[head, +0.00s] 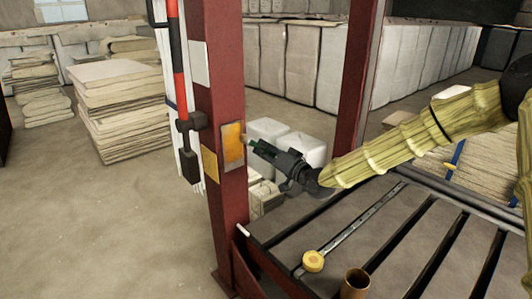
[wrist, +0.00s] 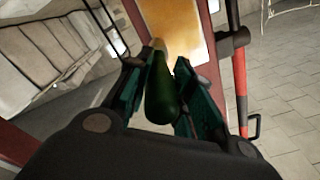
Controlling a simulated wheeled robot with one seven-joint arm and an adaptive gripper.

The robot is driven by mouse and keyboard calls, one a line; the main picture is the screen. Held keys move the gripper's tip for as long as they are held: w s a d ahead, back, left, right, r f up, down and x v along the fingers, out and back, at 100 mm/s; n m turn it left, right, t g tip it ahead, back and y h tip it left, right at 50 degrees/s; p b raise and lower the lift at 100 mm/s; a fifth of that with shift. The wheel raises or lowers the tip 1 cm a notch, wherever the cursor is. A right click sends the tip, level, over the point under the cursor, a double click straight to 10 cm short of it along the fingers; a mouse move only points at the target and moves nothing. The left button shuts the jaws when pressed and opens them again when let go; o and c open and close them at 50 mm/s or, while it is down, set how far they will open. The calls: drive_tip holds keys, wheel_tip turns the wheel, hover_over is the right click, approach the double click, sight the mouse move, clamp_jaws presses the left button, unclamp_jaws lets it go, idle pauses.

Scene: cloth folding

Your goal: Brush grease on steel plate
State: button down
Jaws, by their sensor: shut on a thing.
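The steel plate (head: 232,146) is fixed upright on the dark red post and carries a yellow-orange coat, with a paler patch in its middle. My gripper (head: 270,154) is shut on the dark green handle of the brush (head: 258,148). The brush points left toward the plate, its pale tip at or very close to the plate's right side; I cannot tell whether it touches. In the wrist view, the green brush handle (wrist: 160,95) lies between the two fingers, with the orange-coated plate (wrist: 178,30) straight beyond the tip. Most of the bristles are hidden.
A slatted table (head: 330,222) stands below my arm, with a yellow round-ended tool (head: 313,261) and a brown cup (head: 355,284) on it. The red post (head: 222,80) bears a red-and-black bar (head: 178,65) on its left. White containers (head: 300,147) stand behind.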

drive_tip(key=shift+s+a, duration=2.3)
drive_tip(key=shift+a, duration=0.9)
drive_tip(key=shift+w+d+r+p, duration=0.4)
drive_tip(key=shift+w+d, duration=0.2)
drive_tip(key=shift+d, duration=0.25)
drive_tip(key=shift+w+d+r+p, duration=0.4)
drive_tip(key=shift+w+d, duration=0.15)
drive_tip(key=shift+d, duration=0.35)
drive_tip(key=shift+w+d, duration=1.15)
drive_tip(key=shift+d, duration=0.25)
drive_tip(key=shift+r+p, duration=0.55)
drive_tip(key=shift+r, duration=0.35)
drive_tip(key=s+a, duration=0.4)
drive_tip(key=a, duration=0.2)
drive_tip(key=shift+s+a, duration=0.25)
drive_tip(key=shift+s, duration=0.25)
